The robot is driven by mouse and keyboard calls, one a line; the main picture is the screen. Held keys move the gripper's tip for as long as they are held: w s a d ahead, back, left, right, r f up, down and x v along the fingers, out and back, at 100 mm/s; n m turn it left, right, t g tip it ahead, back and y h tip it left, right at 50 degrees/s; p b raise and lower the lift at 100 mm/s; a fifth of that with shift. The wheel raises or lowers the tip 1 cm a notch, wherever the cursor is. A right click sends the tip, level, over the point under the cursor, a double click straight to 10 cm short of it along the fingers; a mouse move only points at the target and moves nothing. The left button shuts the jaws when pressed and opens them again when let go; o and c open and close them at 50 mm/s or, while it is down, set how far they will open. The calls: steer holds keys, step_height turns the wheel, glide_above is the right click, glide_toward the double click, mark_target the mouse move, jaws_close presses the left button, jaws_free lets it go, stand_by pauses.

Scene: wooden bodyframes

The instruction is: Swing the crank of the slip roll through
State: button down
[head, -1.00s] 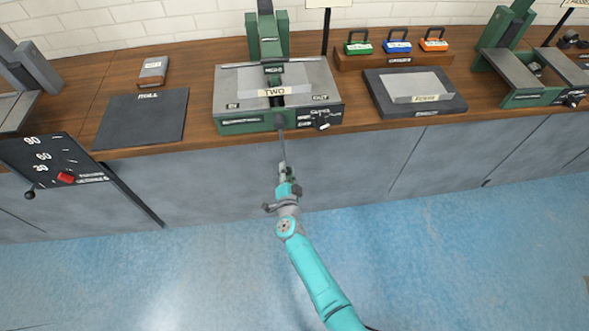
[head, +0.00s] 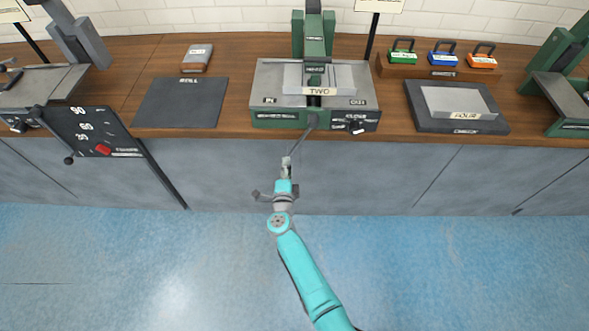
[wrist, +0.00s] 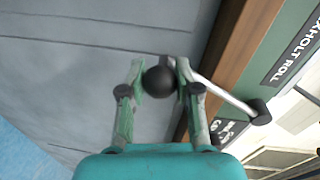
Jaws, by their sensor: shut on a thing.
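The slip roll (head: 272,119) is a green machine with a grey top on the wooden bench, with a plate marked TWO (head: 318,91) on it. Its crank (head: 301,141) is a thin metal arm that runs from a dark hub on the front face down and left. In the wrist view, the crank arm (wrist: 226,95) ends in a black ball knob (wrist: 159,82). My gripper (head: 287,165) is in front of the bench, below and left of the hub. In the wrist view, my gripper (wrist: 160,76) has its green-padded fingers shut on the knob.
A dark board with a red slider (head: 103,150) and a knobbed lever stands at the left. A dark mat (head: 182,103) lies left of the roll. A plate marked FOUR (head: 457,101) lies on a dark pad at right. Blue floor is clear before the grey cabinets.

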steer(key=a+r+m, duration=0.4)
steer(key=a+r, duration=0.1)
steer(key=a, duration=0.1)
steer(key=shift+a+m+y, duration=0.3)
steer(key=shift+y, duration=0.1)
steer(key=shift+a+r, duration=0.1)
steer(key=shift+r, duration=0.1)
stand_by(0.5)
steer(key=c, duration=0.8)
jaws_free()
steer(key=shift+f, duration=0.1)
steer(key=s, duration=0.4)
steer(key=s+r, duration=0.1)
steer(key=s, duration=0.7)
steer(key=shift+d+r, duration=0.2)
